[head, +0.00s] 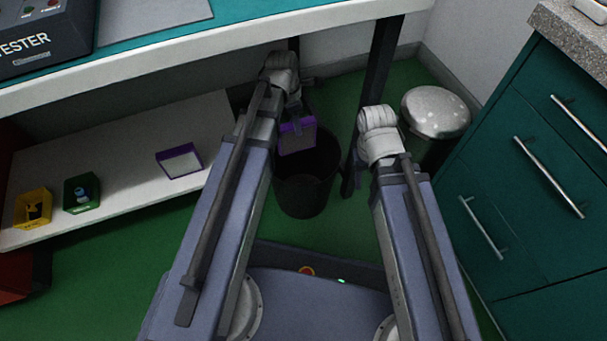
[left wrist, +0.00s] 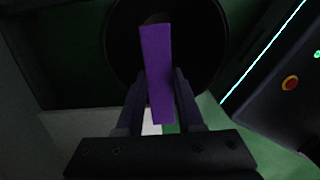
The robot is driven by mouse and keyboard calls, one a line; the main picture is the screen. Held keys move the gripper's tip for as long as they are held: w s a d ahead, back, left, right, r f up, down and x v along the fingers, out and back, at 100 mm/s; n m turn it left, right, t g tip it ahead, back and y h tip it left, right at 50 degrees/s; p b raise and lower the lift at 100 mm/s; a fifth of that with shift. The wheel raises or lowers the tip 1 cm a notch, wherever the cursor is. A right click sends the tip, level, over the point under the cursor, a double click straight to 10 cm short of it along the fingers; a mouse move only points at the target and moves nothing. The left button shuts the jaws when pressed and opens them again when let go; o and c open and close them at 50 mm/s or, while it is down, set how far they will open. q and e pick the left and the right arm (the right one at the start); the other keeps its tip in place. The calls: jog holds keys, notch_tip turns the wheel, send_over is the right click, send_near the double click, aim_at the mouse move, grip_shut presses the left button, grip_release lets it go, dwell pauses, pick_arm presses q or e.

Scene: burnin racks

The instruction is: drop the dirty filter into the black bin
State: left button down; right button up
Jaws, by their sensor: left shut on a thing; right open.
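The dirty filter (head: 299,139), a thin panel with a purple frame and greyish face, hangs in my left gripper (head: 296,122). In the left wrist view the filter (left wrist: 157,75) is seen edge-on as a purple strip between the two fingers (left wrist: 160,98). The round black bin (head: 303,197) stands on the floor below; its dark opening (left wrist: 211,50) lies behind the filter in the left wrist view. The filter appears over the bin mouth; its exact height above the rim is unclear. My right gripper (head: 359,183) is open, largely hidden below its wrist, right of the bin.
A white low shelf (head: 120,145) at left holds a purple-framed, white-faced piece (head: 181,161), a green bin (head: 82,194) and a yellow bin (head: 33,208). A dark table leg (head: 377,75) stands close right of the black bin. A metal lidded bin (head: 436,112) and teal drawers (head: 540,190) are further right.

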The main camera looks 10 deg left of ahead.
aim_at(296, 137)
pick_arm(q)
jog(key=shift+f+b, duration=2.95)
jog(key=shift+f, duration=0.1)
jog(key=shift+r, duration=0.1)
jog(key=shift+c, duration=2.3)
grip_release()
jog(key=r+p, duration=0.7)
jog(key=p, duration=0.1)
jog(key=shift+s+a+r, duration=0.25)
jog(key=shift+a+r, duration=0.15)
jog(key=shift+s+f, duration=0.1)
